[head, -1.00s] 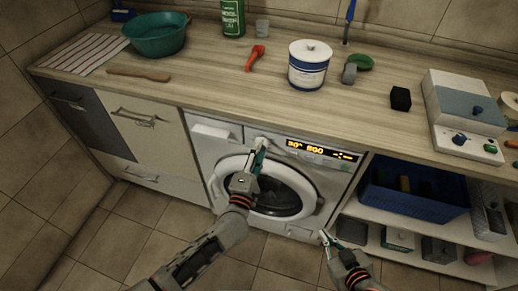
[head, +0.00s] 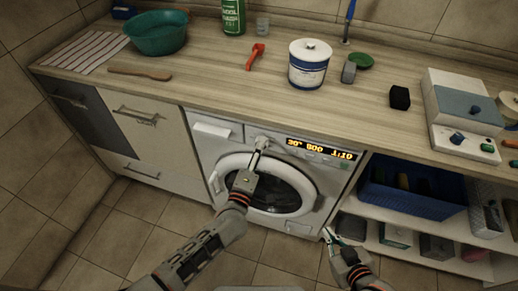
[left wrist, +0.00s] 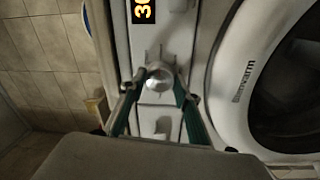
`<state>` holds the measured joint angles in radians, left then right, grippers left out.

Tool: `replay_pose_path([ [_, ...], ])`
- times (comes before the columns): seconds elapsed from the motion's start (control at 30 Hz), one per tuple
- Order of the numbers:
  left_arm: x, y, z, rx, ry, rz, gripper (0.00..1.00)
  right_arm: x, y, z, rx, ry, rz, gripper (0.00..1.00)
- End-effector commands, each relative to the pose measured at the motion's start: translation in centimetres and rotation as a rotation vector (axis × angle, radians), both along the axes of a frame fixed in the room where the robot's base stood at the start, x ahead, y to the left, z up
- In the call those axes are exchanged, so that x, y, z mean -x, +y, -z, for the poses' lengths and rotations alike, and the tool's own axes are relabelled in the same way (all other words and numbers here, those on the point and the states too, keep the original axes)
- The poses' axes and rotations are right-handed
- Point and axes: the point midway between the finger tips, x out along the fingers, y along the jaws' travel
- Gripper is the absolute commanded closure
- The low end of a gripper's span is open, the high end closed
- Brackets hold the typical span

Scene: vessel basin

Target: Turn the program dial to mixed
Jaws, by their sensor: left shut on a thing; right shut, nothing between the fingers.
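The washing machine (head: 225,165) stands under the counter with its round door shut. Its program dial (left wrist: 160,76) is a pale round knob on the front panel, between the fingertips in the left wrist view. My left gripper (head: 261,143) reaches up to the panel and is shut on the dial, which it mostly hides in the head view. The display (head: 321,149) is lit and reads about "30° 800 1:10". My right gripper (head: 328,237) is low, right of the machine, shut and empty.
A blue basket (head: 412,201) and several boxes sit on open shelves right of the machine. The counter (head: 200,85) above holds a green basin (head: 158,33), a white tub (head: 309,64) and a grey-blue box (head: 462,98). The floor in front is clear.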

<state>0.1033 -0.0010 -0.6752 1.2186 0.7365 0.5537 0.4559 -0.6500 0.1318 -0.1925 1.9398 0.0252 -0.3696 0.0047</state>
Motion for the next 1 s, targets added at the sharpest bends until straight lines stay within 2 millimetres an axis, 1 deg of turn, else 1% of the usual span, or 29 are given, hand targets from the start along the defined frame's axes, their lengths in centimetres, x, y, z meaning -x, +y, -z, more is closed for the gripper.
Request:
replay_pose_path([
  [0.13, 0.0, -0.1, 0.0, 0.001, 0.001, 0.002, 0.9, 0.1, 0.1, 0.0, -0.002, 0.001, -0.001, 1.0],
  [0.17, 0.0, -0.1, 0.0, 0.001, 0.001, 0.002, 0.66, 0.1, 0.2, 0.0, -0.002, 0.001, -0.001, 1.0],
  [0.2, 0.0, -0.1, 0.0, 0.001, 0.001, 0.002, 0.56, 0.1, 0.2, 0.0, -0.002, 0.001, -0.002, 1.0],
  [0.23, 0.0, -0.1, 0.0, 0.001, 0.001, 0.002, 0.52, 0.1, 0.2, 0.0, -0.002, 0.001, -0.002, 1.0],
  [0.57, 0.1, 0.0, 0.0, 0.001, 0.0, 0.001, 0.52, 0.3, 0.4, 0.2, -0.004, 0.006, -0.003, 1.0],
  [0.67, 0.6, 0.2, 0.2, 0.0, 0.002, 0.001, 0.52, 0.3, 0.3, 0.1, -0.005, 0.005, -0.003, 1.0],
  [0.77, 1.9, 0.6, 0.3, 0.001, 0.004, 0.001, 0.52, 0.2, 0.3, 0.1, -0.004, 0.004, -0.003, 1.0],
  [1.0, 6.5, 2.1, 0.6, 0.0, 0.003, 0.001, 0.52, 0.1, 0.2, 0.0, -0.003, 0.002, -0.003, 1.0],
])
